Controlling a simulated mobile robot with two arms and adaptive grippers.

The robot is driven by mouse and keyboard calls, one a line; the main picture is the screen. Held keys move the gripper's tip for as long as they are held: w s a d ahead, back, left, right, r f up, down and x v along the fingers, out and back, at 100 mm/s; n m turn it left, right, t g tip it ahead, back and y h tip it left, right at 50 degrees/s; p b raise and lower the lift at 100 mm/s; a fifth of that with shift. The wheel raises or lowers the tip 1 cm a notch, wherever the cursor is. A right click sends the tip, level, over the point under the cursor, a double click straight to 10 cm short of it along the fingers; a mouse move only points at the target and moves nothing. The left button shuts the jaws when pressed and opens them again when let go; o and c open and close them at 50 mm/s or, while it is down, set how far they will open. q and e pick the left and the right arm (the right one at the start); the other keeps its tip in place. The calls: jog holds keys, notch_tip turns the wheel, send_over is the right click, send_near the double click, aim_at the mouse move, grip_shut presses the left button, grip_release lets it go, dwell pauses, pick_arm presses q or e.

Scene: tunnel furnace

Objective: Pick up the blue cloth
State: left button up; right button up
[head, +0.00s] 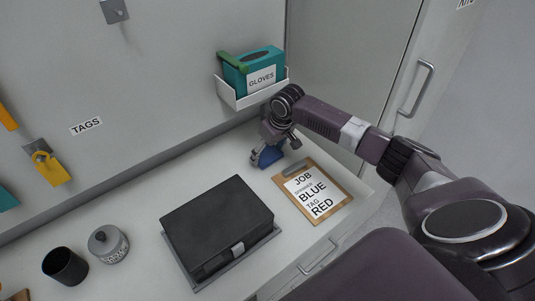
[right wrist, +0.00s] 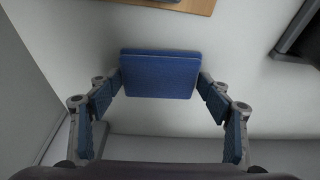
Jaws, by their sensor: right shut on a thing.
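The blue cloth (right wrist: 160,76) is a folded flat pad held between the fingertips in the right wrist view. In the head view the blue cloth (head: 268,157) shows below the right gripper (head: 271,150), near the back wall and just left of the clipboard. My right gripper is shut on it, with one finger at each side edge in the right wrist view (right wrist: 160,83). I cannot tell whether the cloth touches the counter. My left gripper is not in view.
A clipboard (head: 338,198) reading JOB BLUE TAG RED lies right of the cloth. A black case (head: 218,222) on a grey tray sits in front. A gloves box (head: 253,72) in a white wall holder is above. A lidded pot (head: 108,245) and black cup (head: 65,266) stand left.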

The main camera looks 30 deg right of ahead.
aim_at(268, 155)
jog(key=shift+s+r+b, duration=0.1)
jog(key=shift+r+b, duration=0.4)
notch_tip(268, 155, up, 5)
jog(key=shift+r+b, duration=0.2)
jog(key=shift+b, duration=0.55)
jog(key=s+b, duration=0.1)
jog(key=s, duration=0.5)
jog(key=s+d+b, duration=0.1)
jog(key=s+b, duration=0.1)
jog(key=s, duration=0.4)
jog(key=s+b, duration=0.1)
jog(key=s, duration=0.5)
jog(key=shift+d+r+b, duration=0.25)
jog(key=shift+d+b, duration=0.1)
jog(key=shift+b, duration=0.05)
jog(key=shift+s+a, duration=0.1)
jog(key=shift+s, duration=0.7)
